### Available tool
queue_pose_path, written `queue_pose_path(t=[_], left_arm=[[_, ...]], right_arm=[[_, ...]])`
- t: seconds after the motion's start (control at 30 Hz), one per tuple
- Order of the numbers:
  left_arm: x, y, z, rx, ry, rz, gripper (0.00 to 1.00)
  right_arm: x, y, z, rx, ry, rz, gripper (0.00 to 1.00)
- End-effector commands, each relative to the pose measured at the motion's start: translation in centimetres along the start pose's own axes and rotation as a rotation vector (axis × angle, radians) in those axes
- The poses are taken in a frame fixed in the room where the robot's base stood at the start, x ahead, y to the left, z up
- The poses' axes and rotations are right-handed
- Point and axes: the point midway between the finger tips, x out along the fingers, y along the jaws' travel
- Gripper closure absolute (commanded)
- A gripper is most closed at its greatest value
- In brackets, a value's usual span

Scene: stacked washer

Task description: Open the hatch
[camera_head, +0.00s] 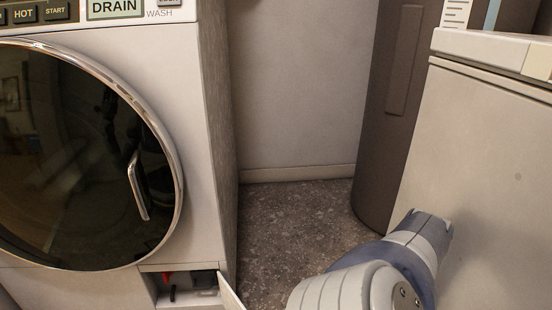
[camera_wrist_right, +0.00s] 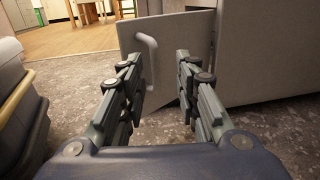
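The hatch (camera_head: 231,295) is a small light panel low on the front of the washer (camera_head: 205,150). It stands swung out at the right side of a lit opening (camera_head: 187,284) holding a red part and dark parts. In the right wrist view the hatch (camera_wrist_right: 186,40) is a grey panel jutting out from the washer body, with a pale curved handle (camera_wrist_right: 149,60) near its left edge. My right gripper (camera_wrist_right: 159,68) is open, its fingers spread in front of the panel. The handle shows just right of the left finger; contact cannot be told. My left gripper is not in view.
The large round washer door (camera_head: 80,150) is closed above the hatch. A white appliance (camera_head: 490,150) and a dark cylinder (camera_head: 395,110) stand to the right. Stacked bins (camera_wrist_right: 18,100) stand at left in the wrist view. Speckled floor (camera_head: 285,225) lies open between.

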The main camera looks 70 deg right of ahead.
Motion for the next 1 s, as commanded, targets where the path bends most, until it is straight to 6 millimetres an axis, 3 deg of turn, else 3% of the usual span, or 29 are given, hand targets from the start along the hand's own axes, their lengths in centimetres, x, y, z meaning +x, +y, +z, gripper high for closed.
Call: queue_pose_path(t=[0.1,0.33,1.0], left_arm=[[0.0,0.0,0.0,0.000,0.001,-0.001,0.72],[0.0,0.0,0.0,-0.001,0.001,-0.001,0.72],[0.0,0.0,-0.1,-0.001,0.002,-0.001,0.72]], right_arm=[[-2.6,0.2,-0.1,0.002,0.004,0.004,0.70],[-5.5,0.4,-0.1,0.006,0.003,0.009,0.70],[-6.0,0.5,0.0,0.007,0.002,0.011,0.70]])
